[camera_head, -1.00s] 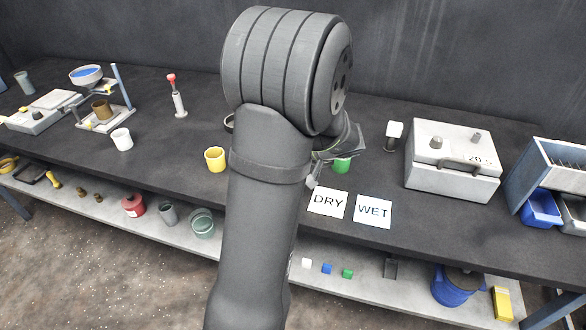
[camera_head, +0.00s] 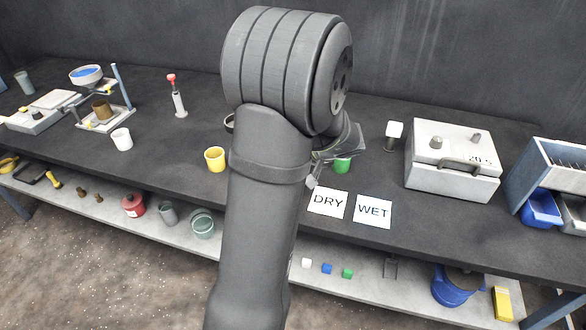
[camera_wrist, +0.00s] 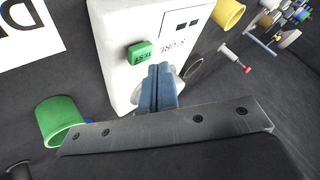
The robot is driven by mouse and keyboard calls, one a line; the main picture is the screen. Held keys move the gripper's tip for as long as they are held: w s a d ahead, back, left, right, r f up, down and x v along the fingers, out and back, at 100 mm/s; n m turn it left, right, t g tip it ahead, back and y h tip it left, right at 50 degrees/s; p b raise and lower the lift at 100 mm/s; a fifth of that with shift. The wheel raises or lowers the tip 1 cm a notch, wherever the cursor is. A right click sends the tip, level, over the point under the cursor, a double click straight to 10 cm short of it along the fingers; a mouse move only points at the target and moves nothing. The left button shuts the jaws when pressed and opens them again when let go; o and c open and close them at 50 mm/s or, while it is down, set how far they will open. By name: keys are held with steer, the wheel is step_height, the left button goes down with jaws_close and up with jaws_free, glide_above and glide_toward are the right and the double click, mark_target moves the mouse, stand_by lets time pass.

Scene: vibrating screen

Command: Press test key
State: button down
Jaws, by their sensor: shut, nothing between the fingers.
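In the wrist view, a white box-like device (camera_wrist: 120,25) lies under my gripper. A pale round part shows partly behind the fingers. In the head view my arm hides the device and the key.
A green cup (camera_wrist: 58,120) stands left of the gripper in the wrist view. In the head view, a yellow cup (camera_head: 215,159), DRY card (camera_head: 328,202) and WET card (camera_head: 373,211) lie nearby. A white-grey box (camera_head: 450,185) stands to the right.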

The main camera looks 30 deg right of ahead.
steer(key=shift+f, duration=0.1)
steer(key=shift+f, duration=0.35)
steer(key=shift+f, duration=0.45)
stand_by(0.7)
steer(key=shift+r, duration=0.9)
steer(key=shift+r, duration=0.1)
steer(key=shift+r, duration=2.4)
